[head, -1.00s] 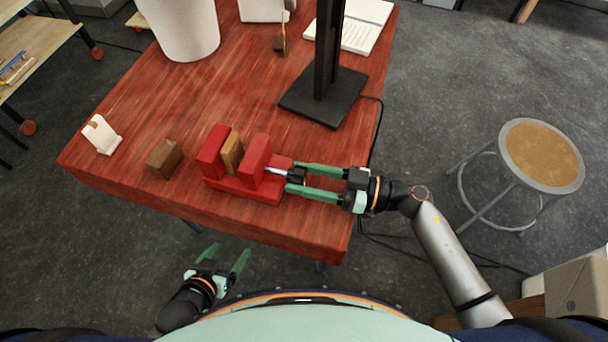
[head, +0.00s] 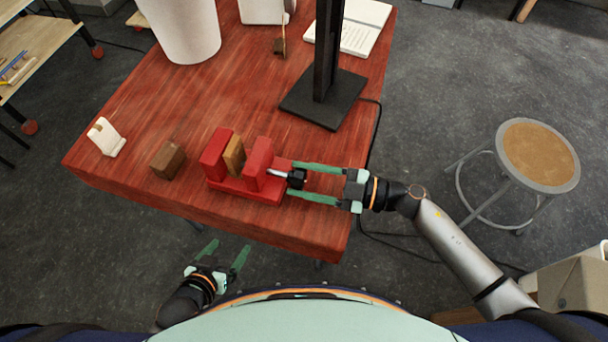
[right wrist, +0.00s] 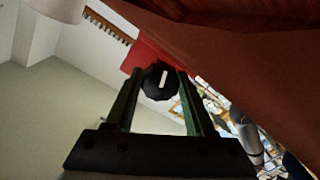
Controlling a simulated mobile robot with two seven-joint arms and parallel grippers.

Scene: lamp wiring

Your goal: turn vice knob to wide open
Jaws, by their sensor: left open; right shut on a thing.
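The red vice (head: 240,190) stands near the front edge of the red table. A light-brown wooden block (head: 234,155) sits between its left jaw (head: 214,153) and right jaw (head: 258,163); I cannot tell whether it touches both. A silver screw (head: 279,172) leads right to the black knob (head: 297,178). My right gripper (head: 293,179) has its green fingers on either side of the knob, shut on it. In the right wrist view the round knob (right wrist: 159,82), with a white mark, is between the fingertips. My left gripper (head: 226,251) is open and empty, below the table's front edge.
A dark brown block (head: 167,160) and a white holder (head: 106,138) lie left of the vice. A black stand (head: 323,98) is behind it, with a white bin (head: 183,30) and open book (head: 352,30) further back. A stool (head: 538,155) stands right.

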